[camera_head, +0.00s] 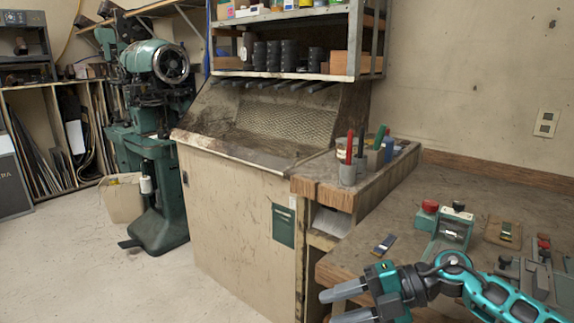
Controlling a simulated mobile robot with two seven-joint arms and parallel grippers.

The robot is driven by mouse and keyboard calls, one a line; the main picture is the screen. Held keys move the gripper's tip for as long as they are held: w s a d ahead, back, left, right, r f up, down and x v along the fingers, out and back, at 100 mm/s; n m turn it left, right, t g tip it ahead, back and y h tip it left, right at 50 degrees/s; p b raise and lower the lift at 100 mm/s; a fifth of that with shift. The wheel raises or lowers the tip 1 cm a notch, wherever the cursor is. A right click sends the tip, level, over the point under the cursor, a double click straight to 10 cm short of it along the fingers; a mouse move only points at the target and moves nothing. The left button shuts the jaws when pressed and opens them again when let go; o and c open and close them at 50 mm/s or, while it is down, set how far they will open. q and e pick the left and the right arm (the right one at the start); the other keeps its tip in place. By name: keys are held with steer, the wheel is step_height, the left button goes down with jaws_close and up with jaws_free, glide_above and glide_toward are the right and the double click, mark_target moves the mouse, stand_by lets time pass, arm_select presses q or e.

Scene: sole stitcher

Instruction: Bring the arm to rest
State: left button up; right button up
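My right arm, teal and dark grey, comes in from the lower right corner over the workbench. Its gripper (331,307) points left, out past the bench's front edge. Its two grey fingers are apart with nothing visible between them; the lower finger is partly cut off by the bottom edge of the picture. My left arm and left gripper are not in view.
A beige cabinet (235,215) and a green stitching machine (157,150) stand left. The floor (90,275) at lower left is clear.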

steer(key=s+a+r+m+t+y, duration=0.1)
steer(key=s+a+m+t+y, duration=0.15)
steer(key=a+m+y, duration=0.2)
steer(key=s+d+f+m+t+h+p, duration=0.1)
steer(key=s+d+f+m+t+h, duration=0.2)
steer(key=s+d+f+m+h, duration=0.3)
steer(key=s+d+f+m+t+h+p, duration=0.1)
steer(key=s+d+f+m+t+h, duration=0.3)
steer(key=f+m, duration=1)
steer(key=s+d+m+h, duration=0.2)
steer(key=s+m+h, duration=0.2)
steer(key=m+h, duration=0.1)
steer(key=shift+d+f+h, duration=0.2)
steer(key=shift+f+h, duration=0.2)
steer(key=shift+h, duration=0.15)
steer(key=shift+s+d+t, duration=0.1)
steer(key=shift+s+t, duration=0.05)
steer(key=shift+t, duration=0.1)
